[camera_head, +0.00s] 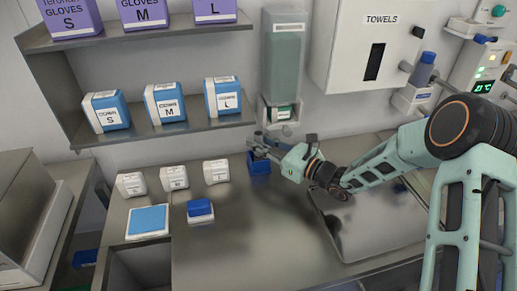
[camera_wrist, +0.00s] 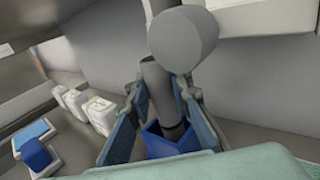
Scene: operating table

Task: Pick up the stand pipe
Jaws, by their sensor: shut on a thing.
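The stand pipe (camera_wrist: 158,88) is a dark grey tube with a wide, lighter grey round piece at its top end, seen in the wrist view. Its lower end is inside a blue square holder (camera_wrist: 168,146). My gripper (camera_wrist: 162,98) has one finger on each side of the tube and is shut on it. In the head view my gripper (camera_head: 262,147) is at the back of the counter, just over the blue holder (camera_head: 260,164). There the pipe is small and hard to tell from the fingers.
Three white containers (camera_head: 174,178) stand left of the holder, with a blue-topped box (camera_head: 200,211) and a blue pad (camera_head: 148,221) in front. A green dispenser (camera_head: 283,62) hangs above the holder. A metal tray (camera_head: 370,222) lies under my arm. The counter's front middle (camera_head: 250,245) is clear.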

